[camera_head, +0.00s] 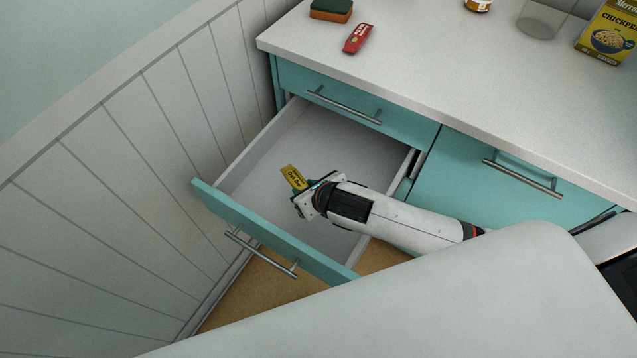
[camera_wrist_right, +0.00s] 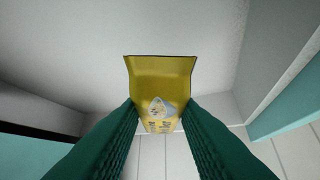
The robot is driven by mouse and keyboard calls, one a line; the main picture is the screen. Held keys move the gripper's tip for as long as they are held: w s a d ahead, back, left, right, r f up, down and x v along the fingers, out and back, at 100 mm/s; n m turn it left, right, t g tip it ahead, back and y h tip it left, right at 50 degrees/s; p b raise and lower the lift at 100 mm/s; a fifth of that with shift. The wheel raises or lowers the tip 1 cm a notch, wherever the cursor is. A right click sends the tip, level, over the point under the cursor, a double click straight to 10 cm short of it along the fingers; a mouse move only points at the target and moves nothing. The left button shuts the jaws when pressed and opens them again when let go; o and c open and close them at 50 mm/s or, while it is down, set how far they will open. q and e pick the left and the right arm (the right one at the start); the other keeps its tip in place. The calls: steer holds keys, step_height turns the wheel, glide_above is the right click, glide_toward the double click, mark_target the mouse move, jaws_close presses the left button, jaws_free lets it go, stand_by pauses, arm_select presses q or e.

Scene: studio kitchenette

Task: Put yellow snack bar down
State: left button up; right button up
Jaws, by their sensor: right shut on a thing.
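The yellow snack bar (camera_head: 293,177) is held in my right gripper (camera_head: 301,189), over the open drawer in the head view. In the right wrist view the bar (camera_wrist_right: 160,80) stands between the two dark green fingers (camera_wrist_right: 160,112), which press on its sides. The open drawer (camera_head: 275,150) has a teal front and a pale, empty-looking interior. The bar is inside or just above the drawer; its exact height over the drawer floor is hard to tell. My left gripper is not in view.
A red bar (camera_head: 357,38) and a sponge (camera_head: 331,10) lie on the countertop (camera_head: 440,60). A chickpea box (camera_head: 608,35), a clear glass (camera_head: 541,18) and a jar (camera_head: 478,4) stand farther right. A panelled wall (camera_head: 120,170) runs close along the drawer's left side.

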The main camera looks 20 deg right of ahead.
step_height(320, 180, down, 5)
steer(key=shift+r+b, duration=0.15)
steer(key=shift+b, duration=0.2)
steer(key=shift+f+b, duration=0.35)
steer(key=shift+f, duration=1.6)
steer(key=shift+f, duration=0.15)
steer(key=o, duration=1)
steer(key=shift+c, duration=0.2)
steer(key=shift+r, duration=0.25)
steer(key=p+v, duration=0.2)
steer(key=v, duration=1)
